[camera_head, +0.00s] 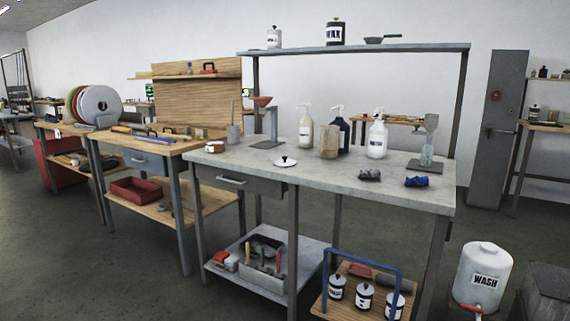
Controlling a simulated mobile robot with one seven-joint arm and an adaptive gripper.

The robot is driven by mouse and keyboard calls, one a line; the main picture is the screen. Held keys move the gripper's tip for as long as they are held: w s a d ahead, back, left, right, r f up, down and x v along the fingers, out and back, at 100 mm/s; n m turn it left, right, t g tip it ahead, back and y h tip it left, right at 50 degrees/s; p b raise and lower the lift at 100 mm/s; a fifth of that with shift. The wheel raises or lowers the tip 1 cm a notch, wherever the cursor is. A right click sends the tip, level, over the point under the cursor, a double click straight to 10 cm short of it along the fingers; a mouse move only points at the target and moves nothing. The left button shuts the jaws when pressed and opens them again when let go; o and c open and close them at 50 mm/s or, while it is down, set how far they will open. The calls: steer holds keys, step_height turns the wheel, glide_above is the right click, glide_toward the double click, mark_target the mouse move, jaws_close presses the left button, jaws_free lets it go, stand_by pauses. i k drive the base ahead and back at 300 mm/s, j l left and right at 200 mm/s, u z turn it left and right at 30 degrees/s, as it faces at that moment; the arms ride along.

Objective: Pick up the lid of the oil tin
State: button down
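A loose white lid (285,161) with a dark knob lies flat near the front edge of the grey workbench (330,176). I cannot tell which tin it belongs to. Three white tins stand low in a carrier with a blue handle: a left tin (337,286), a middle tin (364,295) and a right tin (394,304). They have dark knobs on top, and their labels are too small to read surely. Another small white tin (274,38) stands on the overhead shelf, its label also unclear. My gripper is not in view.
Spray bottles (376,138), a beige container (329,141) and a funnel stand (269,125) stand behind the lid. A wash container (482,275) stands at lower right. The benchtop around the lid is mostly clear.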

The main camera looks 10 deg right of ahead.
mark_target(284, 162)
steer(key=i+z, duration=0.15)
steer(key=i, duration=0.35)
steer(key=i+j+z, duration=0.15)
steer(key=i, duration=0.35)
steer(key=i+z, duration=0.15)
steer(key=i, duration=0.35)
steer(key=i+j+z, duration=0.15)
steer(key=i, duration=0.35)
steer(key=i+j+z, duration=0.15)
steer(key=i+j, duration=0.2)
steer(key=i+j+z, duration=0.15)
steer(key=i+j, duration=0.15)
steer(key=i, duration=0.25)
